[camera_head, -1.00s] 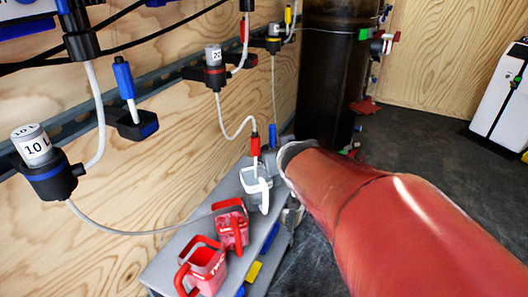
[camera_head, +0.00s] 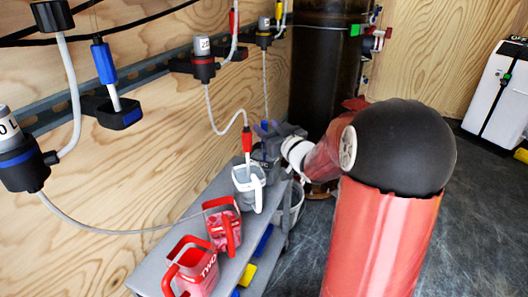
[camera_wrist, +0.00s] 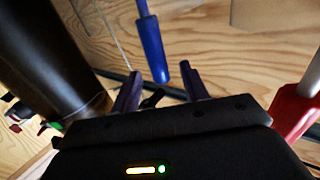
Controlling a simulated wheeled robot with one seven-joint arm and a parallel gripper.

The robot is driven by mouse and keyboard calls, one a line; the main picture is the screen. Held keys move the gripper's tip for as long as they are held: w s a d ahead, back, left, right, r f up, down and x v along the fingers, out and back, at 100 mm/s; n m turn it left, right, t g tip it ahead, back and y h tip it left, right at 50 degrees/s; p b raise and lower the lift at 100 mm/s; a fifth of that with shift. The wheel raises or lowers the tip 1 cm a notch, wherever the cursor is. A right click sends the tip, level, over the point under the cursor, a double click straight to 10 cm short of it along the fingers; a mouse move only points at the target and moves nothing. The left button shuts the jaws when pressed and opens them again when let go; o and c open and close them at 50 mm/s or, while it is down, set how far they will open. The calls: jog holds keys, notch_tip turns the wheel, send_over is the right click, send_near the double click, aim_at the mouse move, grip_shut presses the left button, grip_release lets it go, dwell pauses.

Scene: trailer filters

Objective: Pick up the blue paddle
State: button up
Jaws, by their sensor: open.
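My gripper (camera_wrist: 161,76) is open and empty; I cannot tell how far the handle lies beyond the tips. In the head view my gripper (camera_head: 270,132) is at the wall end of the shelf, partly hidden by my arm. A small blue patch shows beside it. Another blue handle (camera_head: 104,62) stands in a black holder at the upper left.
A grey shelf (camera_head: 150,272) carries two red jugs (camera_head: 194,270) (camera_head: 223,226) and a white jug (camera_head: 249,186). A dark cylinder (camera_head: 318,75) stands behind my gripper. Filters and tubes line the plywood wall.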

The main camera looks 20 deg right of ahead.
jog(key=w, duration=0.4)
jog(key=shift+a, duration=0.35)
grip_shut()
jog(key=shift+r, duration=0.1)
